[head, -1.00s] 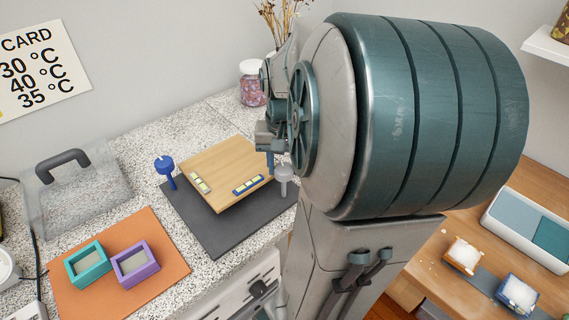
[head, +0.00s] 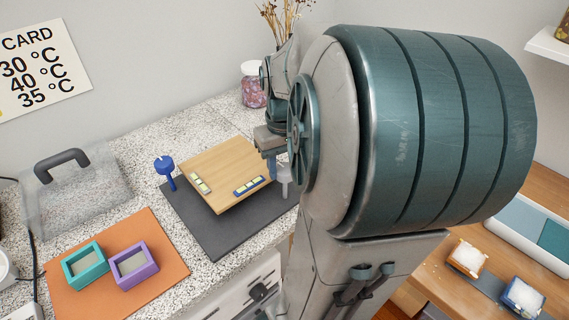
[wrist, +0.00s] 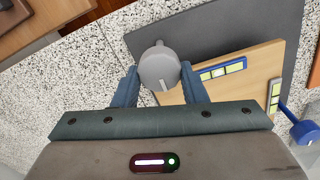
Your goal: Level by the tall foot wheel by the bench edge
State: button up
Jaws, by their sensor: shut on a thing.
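The wooden levelling board (head: 222,170) lies on a dark grey mat (head: 215,245). It carries a blue spirit level (head: 249,185) and a cream one (head: 201,183), also visible in the wrist view (wrist: 222,71). A grey foot wheel (head: 285,174) stands at the board's right corner by the bench edge. In the wrist view this grey wheel (wrist: 159,68) sits between the two blue fingers of my gripper (wrist: 160,82), which is shut on it. A blue foot wheel (head: 164,166) stands at the board's left corner. The bubbles are too small to read.
Teal (head: 86,266) and purple (head: 134,264) moulds sit on an orange mat (head: 175,270). A clear cover with a dark handle (head: 62,162) is behind them. A jar (head: 252,85) stands at the back. A wooden table with trays (head: 468,258) is at right.

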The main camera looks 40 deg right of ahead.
jog(key=o, duration=1)
jog(key=shift+c, duration=0.2)
jog(key=shift+r, duration=0.1)
notch_tip(320, 180, up, 14)
jog(key=p, duration=0.1)
jog(key=shift+p, duration=0.3)
jog(key=s+a+f+n+t+p, duration=0.1)
jog(key=a+f, duration=0.4)
jog(key=a, duration=0.4)
jog(key=a+f+n+t+p, duration=0.1)
jog(key=a+f, duration=0.4)
jog(key=a, duration=0.5)
jog(key=shift+s+n+t+p, duration=0.4)
jog(key=shift+n+p, duration=0.1)
jog(key=shift+p, duration=0.2)
